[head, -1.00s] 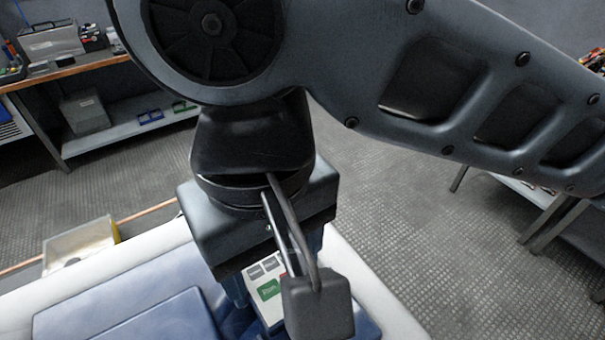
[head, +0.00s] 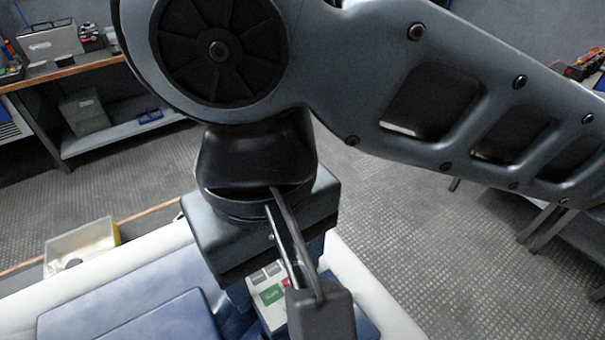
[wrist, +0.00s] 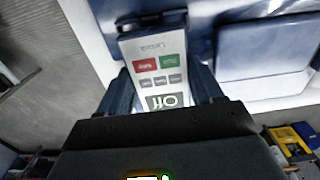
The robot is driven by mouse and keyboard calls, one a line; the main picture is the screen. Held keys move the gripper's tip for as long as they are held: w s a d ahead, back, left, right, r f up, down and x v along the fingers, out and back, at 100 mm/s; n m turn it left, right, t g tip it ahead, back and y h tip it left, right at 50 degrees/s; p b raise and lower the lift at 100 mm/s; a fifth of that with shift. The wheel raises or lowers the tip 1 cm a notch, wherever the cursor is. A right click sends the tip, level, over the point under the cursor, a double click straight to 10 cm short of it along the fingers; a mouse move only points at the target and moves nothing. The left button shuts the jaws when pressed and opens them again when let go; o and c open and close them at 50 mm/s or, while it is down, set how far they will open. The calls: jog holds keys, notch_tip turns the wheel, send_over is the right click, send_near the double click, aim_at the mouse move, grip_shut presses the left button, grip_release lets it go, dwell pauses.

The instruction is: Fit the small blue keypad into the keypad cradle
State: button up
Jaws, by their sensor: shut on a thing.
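The keypad (wrist: 155,62) has a white face with a screen and red, green and grey buttons. In the wrist view it lies between the two fingers of my gripper (wrist: 163,82), which is shut on it. In the head view the keypad (head: 270,292) shows below my gripper, partly covered by the wrist parts. A dark blue edge (wrist: 150,24) lies at the keypad's far end in the wrist view. I cannot tell whether this edge belongs to the keypad or the cradle, or whether the keypad is seated.
A white-rimmed surface (head: 166,243) with a raised blue panel (head: 150,318) lies under my gripper. A workbench (head: 75,70) stands at the back left, another table (head: 560,215) at the right. Open floor lies between them.

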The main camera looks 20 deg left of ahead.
jog(key=shift+f+b, duration=0.35)
jog(key=shift+f, duration=0.45)
dwell(0.6)
jog(key=o, duration=1.2)
jog(key=shift+c, duration=0.2)
